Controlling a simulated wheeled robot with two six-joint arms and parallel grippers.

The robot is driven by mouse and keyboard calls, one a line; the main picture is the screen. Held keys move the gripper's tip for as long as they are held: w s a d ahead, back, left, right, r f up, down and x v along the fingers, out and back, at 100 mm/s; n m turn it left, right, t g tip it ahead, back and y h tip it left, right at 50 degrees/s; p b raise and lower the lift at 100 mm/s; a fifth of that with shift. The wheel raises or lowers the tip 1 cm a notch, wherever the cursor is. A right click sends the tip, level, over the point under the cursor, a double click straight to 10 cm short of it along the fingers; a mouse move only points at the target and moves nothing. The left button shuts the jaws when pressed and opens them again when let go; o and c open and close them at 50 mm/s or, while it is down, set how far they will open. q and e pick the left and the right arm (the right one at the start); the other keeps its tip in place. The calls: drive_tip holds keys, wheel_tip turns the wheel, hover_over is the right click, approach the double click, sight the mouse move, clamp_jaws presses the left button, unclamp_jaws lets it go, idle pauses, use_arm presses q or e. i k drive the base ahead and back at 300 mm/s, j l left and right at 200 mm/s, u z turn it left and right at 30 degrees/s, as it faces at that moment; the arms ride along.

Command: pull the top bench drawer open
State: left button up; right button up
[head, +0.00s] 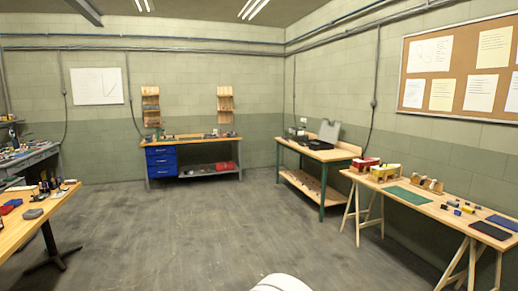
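A workbench (200,138) with a light wooden top stands against the far wall, left of the middle. Under its left side is a blue drawer unit (162,162) with several drawers stacked one above another. The top drawer (160,151) is the uppermost blue front, just under the bench top, and looks closed. The bench is across the room from me. Neither of my grippers shows in the head view.
Open grey floor (200,225) lies between me and the bench. A wooden table (40,213) stands at the left. A green-legged bench (318,151) and a trestle table (430,203) line the right wall. A pale rounded shape shows at the bottom edge.

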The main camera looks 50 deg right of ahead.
sight(151, 151)
drive_tip(key=z, duration=0.8)
drive_tip(key=i+z, duration=0.1)
drive_tip(key=i, duration=9.95)
drive_tip(key=i+u, duration=0.3)
drive_tip(key=i+l+u, duration=0.15)
drive_tip(key=i+u, duration=0.15)
drive_tip(key=i, duration=0.25)
